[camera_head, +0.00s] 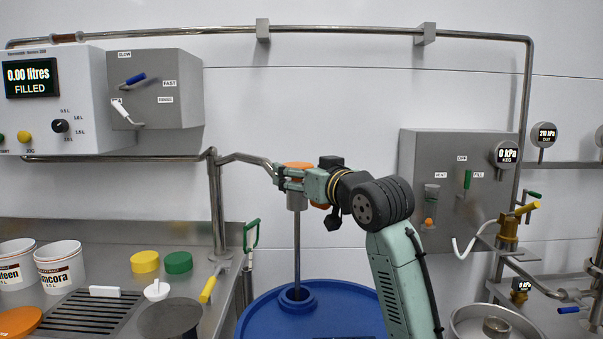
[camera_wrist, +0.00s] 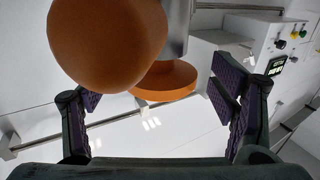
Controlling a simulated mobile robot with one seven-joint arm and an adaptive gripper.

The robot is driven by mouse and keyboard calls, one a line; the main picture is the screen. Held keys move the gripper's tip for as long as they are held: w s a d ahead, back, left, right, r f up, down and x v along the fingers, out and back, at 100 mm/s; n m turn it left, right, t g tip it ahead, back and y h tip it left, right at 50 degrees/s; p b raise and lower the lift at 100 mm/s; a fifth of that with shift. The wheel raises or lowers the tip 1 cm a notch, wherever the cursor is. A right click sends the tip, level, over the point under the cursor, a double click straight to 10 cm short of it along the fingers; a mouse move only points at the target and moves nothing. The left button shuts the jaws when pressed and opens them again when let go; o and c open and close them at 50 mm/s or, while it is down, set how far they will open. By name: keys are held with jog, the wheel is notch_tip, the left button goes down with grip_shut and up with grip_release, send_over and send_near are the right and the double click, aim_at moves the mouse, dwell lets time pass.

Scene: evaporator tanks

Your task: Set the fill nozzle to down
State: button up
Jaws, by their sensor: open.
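The fill nozzle appears to be the upright assembly over the blue drum (camera_head: 262,318). It has an orange top (camera_head: 298,165), a grey collar (camera_head: 297,202) and a thin metal rod (camera_head: 297,245). The rod stands vertical, and its lower end meets the drum's opening (camera_head: 297,297). My gripper (camera_head: 284,180) is at the nozzle's head, just below the orange top, and hides part of it. In the wrist view, an orange ball (camera_wrist: 108,40) and an orange disc (camera_wrist: 165,82) show between the open, purple-padded fingers. I cannot tell whether the fingers touch the nozzle.
A bent pipe (camera_head: 245,158) runs to the nozzle from the left. The filler box (camera_head: 95,90) reads 0.00 litres. A grey valve panel (camera_head: 455,185) with a green handle is at right. White tubs (camera_head: 60,268) and yellow and green caps stand on the left counter.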

jog(key=v, duration=1.1)
jog(key=shift+s, duration=0.25)
jog(key=shift+d, duration=0.15)
